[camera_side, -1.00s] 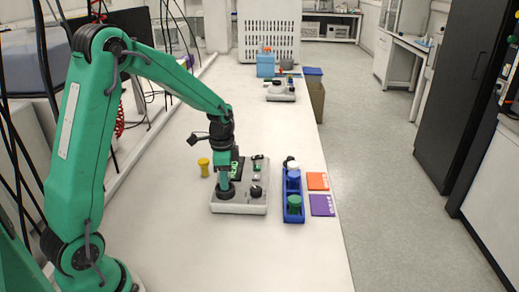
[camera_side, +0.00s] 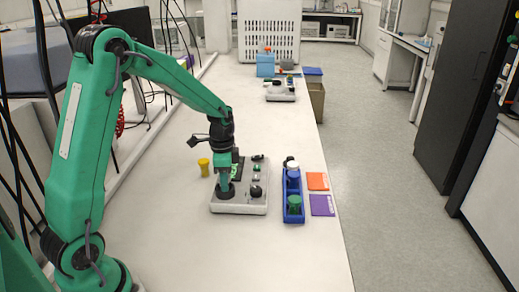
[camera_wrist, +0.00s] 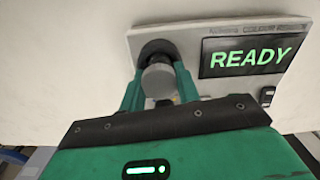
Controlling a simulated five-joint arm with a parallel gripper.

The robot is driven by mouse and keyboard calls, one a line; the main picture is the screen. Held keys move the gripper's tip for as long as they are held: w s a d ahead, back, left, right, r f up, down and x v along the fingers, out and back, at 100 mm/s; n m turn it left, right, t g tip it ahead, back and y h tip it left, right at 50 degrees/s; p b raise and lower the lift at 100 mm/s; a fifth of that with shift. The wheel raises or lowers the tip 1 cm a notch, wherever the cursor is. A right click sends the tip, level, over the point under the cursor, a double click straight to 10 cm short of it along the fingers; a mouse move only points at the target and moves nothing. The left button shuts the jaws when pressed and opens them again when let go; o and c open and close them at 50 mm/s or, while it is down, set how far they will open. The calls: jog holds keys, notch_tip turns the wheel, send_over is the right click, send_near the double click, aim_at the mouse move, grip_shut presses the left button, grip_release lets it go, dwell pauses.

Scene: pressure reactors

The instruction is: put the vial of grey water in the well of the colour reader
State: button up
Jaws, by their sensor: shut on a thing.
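The colour reader (camera_side: 240,205) is a pale box on the bench with a lit screen; the wrist view also shows the reader (camera_wrist: 197,82), its screen reading READY. Its dark round well (camera_wrist: 155,48) is at the left of the screen. My gripper (camera_side: 226,186) is at the well, pointing down. In the wrist view my gripper (camera_wrist: 160,84) is shut on the vial, whose grey top (camera_wrist: 158,80) shows between the fingers. The vial's lower part is hidden, so I cannot tell how deep it sits in the well.
A blue rack (camera_side: 293,212) with several capped vials stands right of the reader, beside an orange card (camera_side: 317,181) and a purple card (camera_side: 322,205). A yellow item (camera_side: 204,167) stands behind left. The front bench is clear.

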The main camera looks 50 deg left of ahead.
jog(key=o, duration=1.5)
jog(key=shift+r, duration=3.45)
